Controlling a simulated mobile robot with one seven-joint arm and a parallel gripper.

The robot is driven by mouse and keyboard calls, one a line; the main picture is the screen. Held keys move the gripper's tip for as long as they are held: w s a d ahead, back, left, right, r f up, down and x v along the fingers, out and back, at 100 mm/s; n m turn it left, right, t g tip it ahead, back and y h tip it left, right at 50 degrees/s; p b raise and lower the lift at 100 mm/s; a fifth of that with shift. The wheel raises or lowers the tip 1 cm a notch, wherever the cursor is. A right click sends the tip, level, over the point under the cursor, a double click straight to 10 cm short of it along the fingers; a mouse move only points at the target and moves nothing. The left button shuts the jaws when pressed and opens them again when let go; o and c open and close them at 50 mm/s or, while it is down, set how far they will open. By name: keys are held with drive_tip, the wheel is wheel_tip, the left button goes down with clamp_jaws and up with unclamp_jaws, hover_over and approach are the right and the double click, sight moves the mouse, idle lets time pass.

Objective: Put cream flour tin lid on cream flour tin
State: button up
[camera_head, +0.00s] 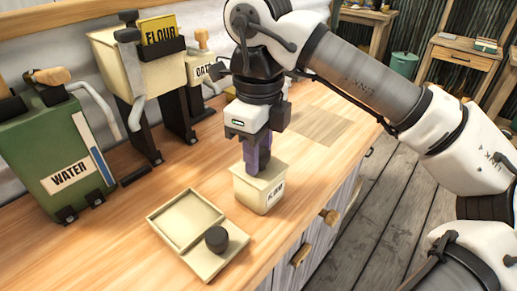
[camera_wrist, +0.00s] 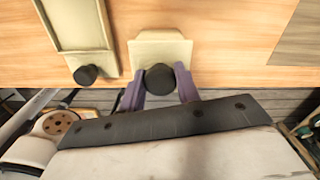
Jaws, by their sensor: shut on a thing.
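In the wrist view the lid (camera_wrist: 160,50) shows a round black knob (camera_wrist: 160,79) and hides the tin below. My gripper (camera_head: 257,170) points straight down, with its purple fingers shut on the knob, one on each side. It also shows in the wrist view (camera_wrist: 160,82). Whether the lid is fully seated or slightly above the rim, I cannot tell.
A cream tray-like piece (camera_head: 190,221) with a black knob (camera_head: 216,239) lies left of the tin near the counter's front edge. Behind stand a green WATER dispenser (camera_head: 62,155), a FLOUR dispenser (camera_head: 138,70) and an OATS dispenser (camera_head: 203,68). The counter right of the tin is clear.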

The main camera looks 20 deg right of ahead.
idle(0.3)
drive_tip(key=o, duration=1.1)
drive_tip(key=shift+f, duration=0.1)
drive_tip(key=shift+c, duration=0.2)
